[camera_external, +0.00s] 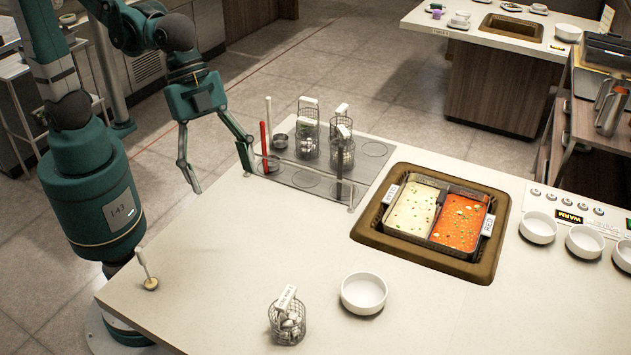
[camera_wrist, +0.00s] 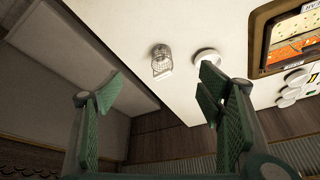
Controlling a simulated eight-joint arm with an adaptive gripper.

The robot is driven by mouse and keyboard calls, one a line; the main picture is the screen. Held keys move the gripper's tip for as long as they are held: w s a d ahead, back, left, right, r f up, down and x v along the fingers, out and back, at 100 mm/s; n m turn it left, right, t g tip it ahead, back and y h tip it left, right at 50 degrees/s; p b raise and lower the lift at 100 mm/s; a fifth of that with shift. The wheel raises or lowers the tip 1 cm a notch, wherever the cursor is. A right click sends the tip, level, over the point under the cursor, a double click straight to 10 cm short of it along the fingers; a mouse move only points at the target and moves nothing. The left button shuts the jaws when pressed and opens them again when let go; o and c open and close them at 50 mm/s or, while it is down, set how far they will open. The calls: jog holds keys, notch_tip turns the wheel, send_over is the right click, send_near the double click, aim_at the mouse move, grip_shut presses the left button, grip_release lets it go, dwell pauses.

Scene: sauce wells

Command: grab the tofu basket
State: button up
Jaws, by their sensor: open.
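A wire basket (camera_external: 287,322) with pale, whitish pieces in it stands on the front of the counter. Its white handle tag has print too small to read, so I cannot be sure it is the tofu one. It also shows in the wrist view as a small basket (camera_wrist: 161,62), far off between my fingers. More wire baskets (camera_external: 307,128) with white tags stand in the metal rack at the back; their contents are hard to tell. My gripper (camera_external: 219,177) is open and empty above the counter's back left edge, left of the rack and well apart from the front basket.
A white bowl (camera_external: 364,293) sits right of the front basket. A divided pot (camera_external: 437,214) of pale and red broth is set in the counter. A small upright utensil (camera_external: 148,271) stands at the left edge. A red-handled tool (camera_external: 264,145) rises near my gripper. The counter's left middle is clear.

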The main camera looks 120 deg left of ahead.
aim_at(287, 288)
jog(key=w+d+f+m+b, duration=0.1)
jog(key=w+f+m, duration=0.1)
jog(key=w+f, duration=0.4)
jog(key=w+d+f+m+g+h, duration=0.1)
jog(key=w+d+f, duration=0.1)
jog(key=w+f, duration=0.3)
jog(key=w+d+f+m+g+b, duration=0.1)
jog(key=w+d+f+m, duration=0.1)
jog(key=w+f, duration=0.4)
jog(key=shift+w+f+m+h+b, duration=0.15)
jog(key=shift+w+f+h, duration=0.05)
jog(key=shift+f, duration=0.85)
jog(key=shift+w+f+m+h+b, duration=0.15)
jog(key=shift+f+h, duration=0.05)
jog(key=shift+f, duration=0.85)
jog(key=shift+w+d+f, duration=0.15)
jog(key=shift+w+f, duration=0.05)
jog(key=shift+f, duration=0.2)
jog(key=shift+x, duration=1.3)
jog(key=shift+b, duration=0.3)
jog(key=shift+s+b+x, duration=0.2)
jog(key=shift+b+x, duration=0.5)
jog(key=shift+x, duration=1.9)
jog(key=shift+d, duration=0.1)
